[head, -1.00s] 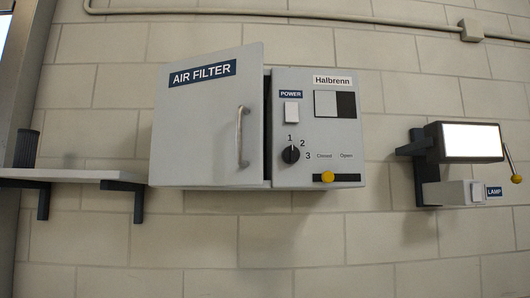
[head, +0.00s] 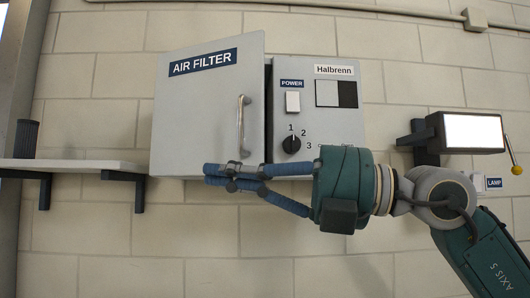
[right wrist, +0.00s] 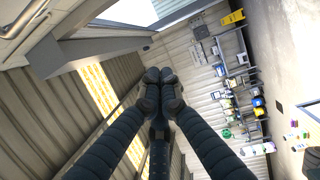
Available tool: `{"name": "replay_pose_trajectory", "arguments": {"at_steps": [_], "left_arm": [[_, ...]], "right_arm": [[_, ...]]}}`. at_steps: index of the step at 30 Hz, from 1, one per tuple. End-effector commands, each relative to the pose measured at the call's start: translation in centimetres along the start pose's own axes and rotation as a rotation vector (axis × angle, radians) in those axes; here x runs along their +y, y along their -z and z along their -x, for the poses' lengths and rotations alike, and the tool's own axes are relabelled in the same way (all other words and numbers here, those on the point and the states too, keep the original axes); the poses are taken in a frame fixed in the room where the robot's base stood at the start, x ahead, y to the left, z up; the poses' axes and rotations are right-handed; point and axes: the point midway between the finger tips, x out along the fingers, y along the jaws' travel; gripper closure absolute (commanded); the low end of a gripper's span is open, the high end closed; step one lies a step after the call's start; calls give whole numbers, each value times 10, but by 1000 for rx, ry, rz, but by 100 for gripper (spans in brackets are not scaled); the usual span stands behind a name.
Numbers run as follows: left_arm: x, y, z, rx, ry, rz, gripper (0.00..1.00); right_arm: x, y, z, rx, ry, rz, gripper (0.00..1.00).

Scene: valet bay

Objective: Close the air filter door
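The air filter door (head: 200,115) is a light grey panel with a vertical metal handle (head: 241,125), on the left of the wall cabinet. It stands ajar, with a dark gap along its right edge. My right gripper (head: 210,175) comes in from the right across the door's lower edge, its blue fingers pointing left, below the handle. Its fingertips meet in the right wrist view (right wrist: 160,85), with nothing held. I cannot tell whether it touches the door. My left gripper is not in view.
The control panel (head: 348,122) has a power switch and a dial; my right gripper hides its lower slider. A shelf (head: 75,165) with a dark cylinder (head: 25,138) is at left.

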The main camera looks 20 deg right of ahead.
Motion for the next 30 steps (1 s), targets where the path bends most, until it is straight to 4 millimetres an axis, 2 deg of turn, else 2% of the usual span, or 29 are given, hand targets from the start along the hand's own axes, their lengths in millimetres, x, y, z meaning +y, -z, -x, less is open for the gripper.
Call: {"name": "replay_pose_trajectory", "arguments": {"at_steps": [1,6,9,12,17,27,29,30], "left_arm": [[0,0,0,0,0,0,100],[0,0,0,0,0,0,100],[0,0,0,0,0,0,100],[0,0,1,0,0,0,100],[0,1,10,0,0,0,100],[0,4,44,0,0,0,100],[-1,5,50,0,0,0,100],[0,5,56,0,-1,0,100]], "right_arm": [[16,-12,20,-87,34,26,100],[46,-45,78,-322,102,16,100],[54,-54,100,-400,111,-2,100],[57,-59,106,-430,116,-11,100],[57,-67,91,-431,119,-13,100],[51,-95,25,-427,119,-11,100],[49,-100,15,-427,119,-12,100],[51,-109,18,-433,116,-15,100]]}}
